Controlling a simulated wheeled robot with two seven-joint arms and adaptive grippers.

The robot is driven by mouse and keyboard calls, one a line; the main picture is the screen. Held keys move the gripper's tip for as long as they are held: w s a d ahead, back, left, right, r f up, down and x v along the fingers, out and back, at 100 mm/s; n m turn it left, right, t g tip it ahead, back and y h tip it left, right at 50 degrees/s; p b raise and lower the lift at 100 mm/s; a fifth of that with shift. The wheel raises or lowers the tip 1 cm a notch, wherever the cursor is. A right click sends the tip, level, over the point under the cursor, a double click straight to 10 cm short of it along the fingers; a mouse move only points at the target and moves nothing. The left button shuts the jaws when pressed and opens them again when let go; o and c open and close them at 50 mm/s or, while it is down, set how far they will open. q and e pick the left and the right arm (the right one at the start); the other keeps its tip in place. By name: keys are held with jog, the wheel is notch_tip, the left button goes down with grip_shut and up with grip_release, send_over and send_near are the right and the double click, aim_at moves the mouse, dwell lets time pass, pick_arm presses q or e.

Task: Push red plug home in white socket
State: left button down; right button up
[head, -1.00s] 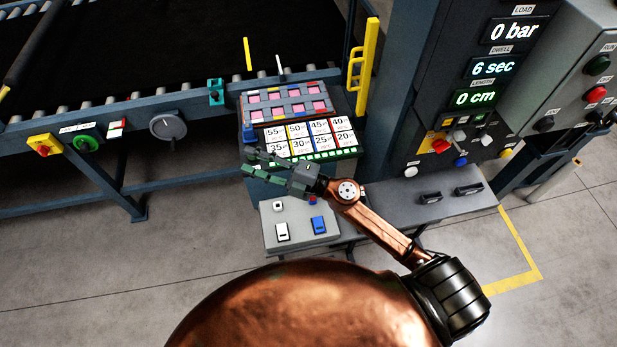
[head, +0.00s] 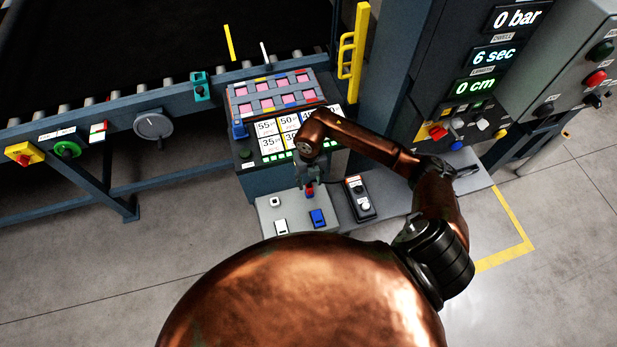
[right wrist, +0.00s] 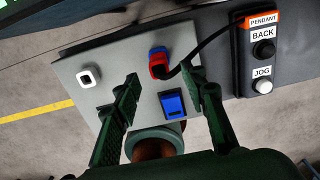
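The red plug (right wrist: 157,70) stands on the grey socket box (right wrist: 125,55), with a black cable running from it to the pendant. A blue, white-edged part shows at its far side. I cannot tell how deep it sits. It also shows in the head view (head: 310,190). The white socket (right wrist: 88,77) is a white square with a dark middle, apart from the plug, left of it; it shows in the head view too (head: 275,202). My right gripper (right wrist: 163,77) is open and empty, its fingers on either side of the plug's line. In the head view it (head: 309,180) hangs over the plug. My left gripper is out of view.
A blue rocker (right wrist: 172,104) is close to the right finger. A white rocker (head: 281,227) is on the box's near left. The pendant (head: 359,198) lies right of the box.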

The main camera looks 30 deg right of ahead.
aim_at(310, 189)
jog(key=shift+f+p, duration=0.5)
jog(key=shift+f, duration=2.45)
jog(key=shift+c, duration=0.7)
grip_shut()
